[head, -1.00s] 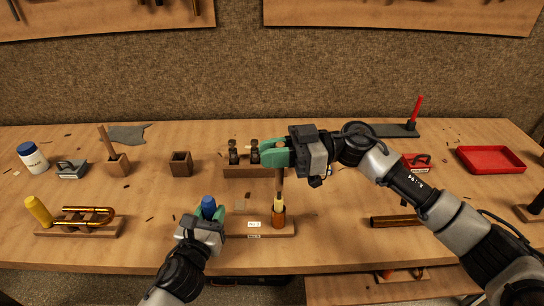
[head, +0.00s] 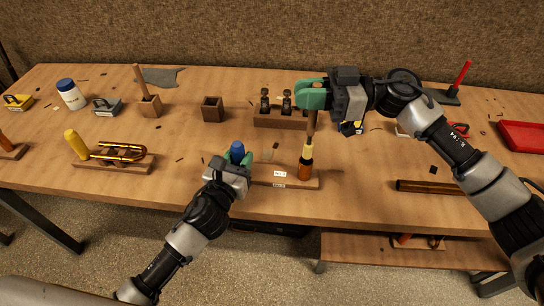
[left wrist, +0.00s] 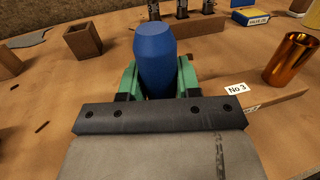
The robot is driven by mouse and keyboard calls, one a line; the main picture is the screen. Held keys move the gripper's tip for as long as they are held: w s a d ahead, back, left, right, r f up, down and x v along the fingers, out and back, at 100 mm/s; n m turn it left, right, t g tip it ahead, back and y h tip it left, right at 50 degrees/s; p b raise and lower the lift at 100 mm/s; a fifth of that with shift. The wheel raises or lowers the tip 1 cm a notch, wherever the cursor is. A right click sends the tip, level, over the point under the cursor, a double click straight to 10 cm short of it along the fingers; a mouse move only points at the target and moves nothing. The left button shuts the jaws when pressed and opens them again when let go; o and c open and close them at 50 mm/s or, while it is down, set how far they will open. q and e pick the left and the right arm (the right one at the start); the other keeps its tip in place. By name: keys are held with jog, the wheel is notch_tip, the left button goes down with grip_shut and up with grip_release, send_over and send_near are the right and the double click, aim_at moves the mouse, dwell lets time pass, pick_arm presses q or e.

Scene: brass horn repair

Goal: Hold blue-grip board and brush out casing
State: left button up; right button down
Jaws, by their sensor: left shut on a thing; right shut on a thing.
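My left gripper (head: 237,160) is shut on the blue grip (head: 237,149) of the wooden board (head: 300,184). The blue grip (left wrist: 156,55) stands between the green fingers in the left wrist view. The board lies on the bench, with a No 3 label. The copper-orange casing (head: 305,170) stands upright at the board's right end; it also shows in the left wrist view (left wrist: 291,60). My right gripper (head: 312,95) is shut on the brush's wooden handle (head: 311,124). The brush points down, its pale yellow bristles (head: 308,151) lined up with the casing's mouth. No brush shows inside the casing in the left wrist view.
A brass tube on a rack (head: 112,163) lies left, a dark brown rod (head: 430,187) right. A red tray (head: 525,135) is far right.

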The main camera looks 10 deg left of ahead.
notch_tip(320, 180, up, 4)
jog(key=shift+r, duration=0.15)
dwell(0.4)
pick_arm(q)
jog(key=o, duration=1.1)
jog(key=shift+o, duration=0.2)
jog(key=shift+s, duration=0.1)
jog(key=s+a, duration=0.2)
jog(key=s, duration=0.9)
jog(key=shift+s+a, duration=0.15)
jog(key=shift+s, duration=0.2)
jog(key=shift+f, duration=0.1)
